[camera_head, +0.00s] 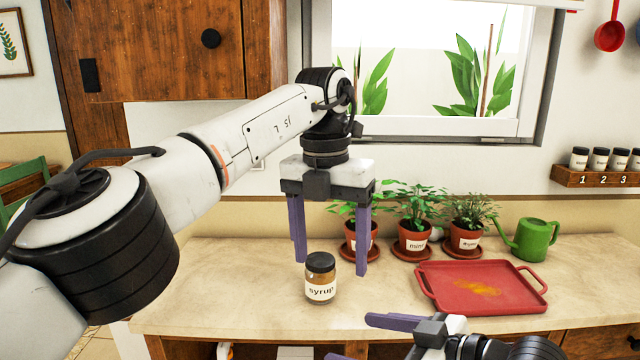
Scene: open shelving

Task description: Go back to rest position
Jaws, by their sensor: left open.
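My left arm comes in from the left, and its gripper (332,265) points down with its two purple fingers spread apart. It is open, with nothing held between the fingers. A glass jar labelled syrup (320,290), with a black lid, stands upright on the counter (220,285) just below and between the fingertips in the picture. I cannot tell if any finger touches it. My right gripper (350,339) shows at the bottom edge, partly cut off, with its purple fingers apart and nothing seen between them.
A red tray (440,300) with an orange-yellow stain lies on the right of the counter. Several potted plants (413,240) and a green watering can (533,240) stand at the back. A wooden spice rack (597,178) hangs at right. The left part of the counter is clear.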

